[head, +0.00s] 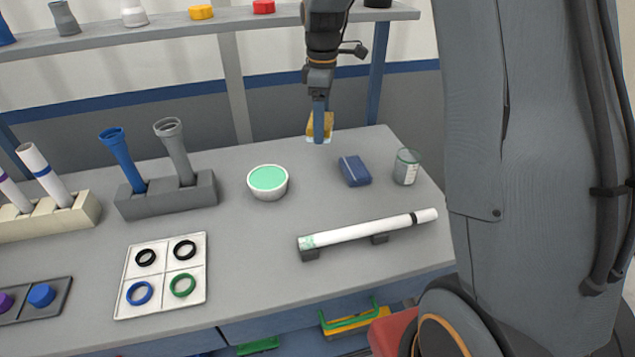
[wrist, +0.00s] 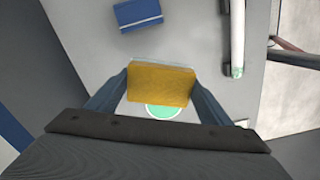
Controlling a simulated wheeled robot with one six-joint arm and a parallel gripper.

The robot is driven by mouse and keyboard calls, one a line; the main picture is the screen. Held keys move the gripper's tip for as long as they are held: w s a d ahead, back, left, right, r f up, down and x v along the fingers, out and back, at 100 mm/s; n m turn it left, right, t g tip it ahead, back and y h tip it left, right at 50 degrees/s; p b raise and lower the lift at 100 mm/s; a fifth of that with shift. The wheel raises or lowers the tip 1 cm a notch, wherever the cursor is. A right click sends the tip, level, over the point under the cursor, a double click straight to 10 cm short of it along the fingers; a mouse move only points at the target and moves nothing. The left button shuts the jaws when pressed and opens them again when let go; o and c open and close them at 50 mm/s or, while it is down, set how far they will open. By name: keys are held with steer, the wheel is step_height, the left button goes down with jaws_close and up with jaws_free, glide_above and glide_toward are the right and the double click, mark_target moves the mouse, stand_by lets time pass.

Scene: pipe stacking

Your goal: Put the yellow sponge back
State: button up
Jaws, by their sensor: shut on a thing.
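The yellow sponge (head: 314,127) is held in my gripper (head: 319,139) near the back right of the bench in the head view. In the wrist view the sponge (wrist: 161,83) sits between the two fingers of my gripper (wrist: 160,86), which are shut on its sides. A pale layer shows along one edge of it. The sponge appears to be above the bench top; the exact height is hard to tell. My finger hides part of the sponge in the head view.
A white bowl with green contents (head: 267,182) stands left of the gripper. A blue box (head: 354,171) and a clear beaker (head: 406,167) stand to the right. A white pipe (head: 370,228) lies on supports in front. A grey rack (head: 166,197) holds two pipes. Bench space around the bowl is clear.

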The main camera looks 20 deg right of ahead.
steer(key=b, duration=0.8)
glide_toward(319, 181)
step_height(319, 181, down, 6)
steer(key=shift+f+p, duration=0.1)
steer(key=shift+p, duration=0.55)
steer(key=shift+f, duration=0.1)
steer(key=o, duration=1.1)
step_height(319, 181, up, 12)
steer(key=b, duration=0.2)
steer(key=s+f+m, duration=0.2)
steer(key=s+m, duration=0.4)
steer(key=s, duration=0.7)
steer(key=s+f+m, duration=0.3)
steer(key=s+m, duration=0.4)
steer(key=s, duration=0.7)
steer(key=shift+a+m, duration=0.25)
steer(key=shift+m, duration=0.05)
